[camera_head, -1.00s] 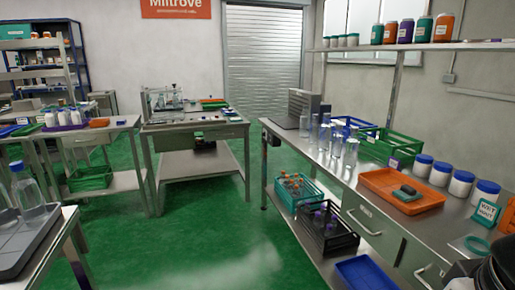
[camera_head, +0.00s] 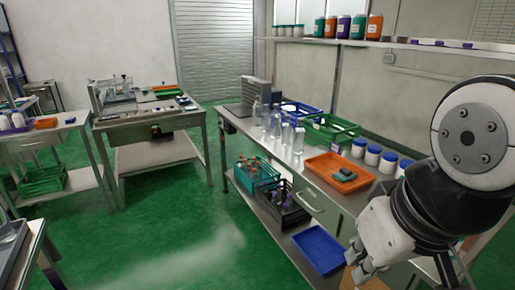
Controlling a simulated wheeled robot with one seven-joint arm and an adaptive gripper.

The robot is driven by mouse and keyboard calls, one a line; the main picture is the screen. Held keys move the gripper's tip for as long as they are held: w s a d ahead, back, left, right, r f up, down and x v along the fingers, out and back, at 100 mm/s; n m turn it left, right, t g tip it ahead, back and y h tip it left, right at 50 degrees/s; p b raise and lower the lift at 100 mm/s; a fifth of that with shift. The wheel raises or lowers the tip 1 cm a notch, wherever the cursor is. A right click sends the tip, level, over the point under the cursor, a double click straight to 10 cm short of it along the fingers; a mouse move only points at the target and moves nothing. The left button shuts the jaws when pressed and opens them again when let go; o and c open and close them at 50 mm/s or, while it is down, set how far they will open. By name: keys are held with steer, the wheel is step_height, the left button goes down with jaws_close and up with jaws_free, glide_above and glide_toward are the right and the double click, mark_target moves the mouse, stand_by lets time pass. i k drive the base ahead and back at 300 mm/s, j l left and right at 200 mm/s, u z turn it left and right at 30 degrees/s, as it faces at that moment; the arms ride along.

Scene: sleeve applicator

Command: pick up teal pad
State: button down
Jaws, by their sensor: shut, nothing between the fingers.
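A small dark teal pad (camera_head: 344,173) lies in the orange tray (camera_head: 321,176) on the right-hand workbench. Another small dark item seems to lie against it, and at this size I cannot tell their edges apart. My gripper (camera_head: 358,262) is at the lower right, in front of the bench and pointing down. It is shut and empty, well apart from the pad and nearer to me than the tray.
White jars with blue lids (camera_head: 373,155) stand behind the tray. Clear bottles (camera_head: 287,133) and a green crate (camera_head: 331,130) are to its left. A blue tray (camera_head: 320,250) and a dark crate (camera_head: 284,210) are on the lower shelf. Green floor (camera_head: 200,240) is clear.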

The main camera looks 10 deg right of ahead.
mark_target(343, 175)
steer(key=z, duration=0.6)
steer(key=i+j+z, duration=0.5)
steer(key=j+z, duration=0.2)
steer(key=i+j+z, duration=0.15)
steer(key=j+z, duration=0.2)
steer(key=i+j, duration=0.15)
steer(key=j, duration=0.3)
steer(key=i+j+z, duration=0.1)
steer(key=j, duration=0.35)
steer(key=i+j, duration=0.15)
steer(key=j, duration=0.35)
steer(key=i+j, duration=0.1)
steer(key=j, duration=0.35)
steer(key=i+z, duration=0.05)
